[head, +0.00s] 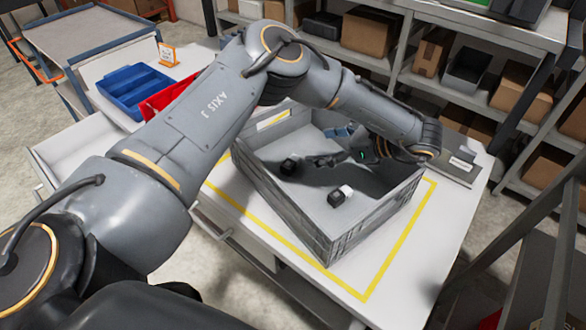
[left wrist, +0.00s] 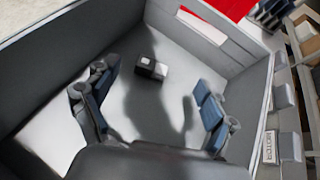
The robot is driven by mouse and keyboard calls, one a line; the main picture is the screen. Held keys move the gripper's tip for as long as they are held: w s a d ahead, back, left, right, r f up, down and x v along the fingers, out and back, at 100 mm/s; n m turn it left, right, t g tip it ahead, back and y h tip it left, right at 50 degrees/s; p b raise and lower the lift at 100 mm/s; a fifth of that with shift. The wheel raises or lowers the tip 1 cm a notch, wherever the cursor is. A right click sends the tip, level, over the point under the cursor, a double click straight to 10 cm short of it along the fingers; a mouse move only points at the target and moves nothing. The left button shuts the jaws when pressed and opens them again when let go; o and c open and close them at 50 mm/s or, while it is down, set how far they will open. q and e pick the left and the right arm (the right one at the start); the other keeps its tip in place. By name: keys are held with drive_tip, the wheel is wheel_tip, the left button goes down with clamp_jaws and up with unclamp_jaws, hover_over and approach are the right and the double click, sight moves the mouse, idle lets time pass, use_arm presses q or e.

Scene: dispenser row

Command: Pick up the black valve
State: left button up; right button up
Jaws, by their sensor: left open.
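I cannot tell for sure which is the black valve. My right gripper is out of view.
The crate stands on a white table (head: 447,240) inside a yellow outline. A blue bin (head: 135,88) and a red bin (head: 165,97) stand behind my left arm. Shelves with cardboard boxes (head: 371,32) line the back. The crate's walls surround the gripper.

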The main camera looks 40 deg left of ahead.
sight(293, 161)
use_arm(q)
wheel_tip(293, 161, down, 4)
drive_tip(key=b, duration=0.2)
drive_tip(key=shift+r+b, duration=0.1)
drive_tip(key=shift+b, duration=0.3)
drive_tip(key=shift+w+f+b, duration=0.15)
drive_tip(key=shift+f+b, duration=0.2)
drive_tip(key=shift+a+f, duration=0.2)
drive_tip(key=shift+a, duration=0.3)
drive_tip(key=x, duration=0.2)
drive_tip(key=p+x, duration=0.1)
drive_tip(key=x, duration=0.3)
drive_tip(key=shift+s+a, duration=0.25)
drive_tip(key=shift+s, duration=0.15)
drive_tip(key=c, duration=1.3)
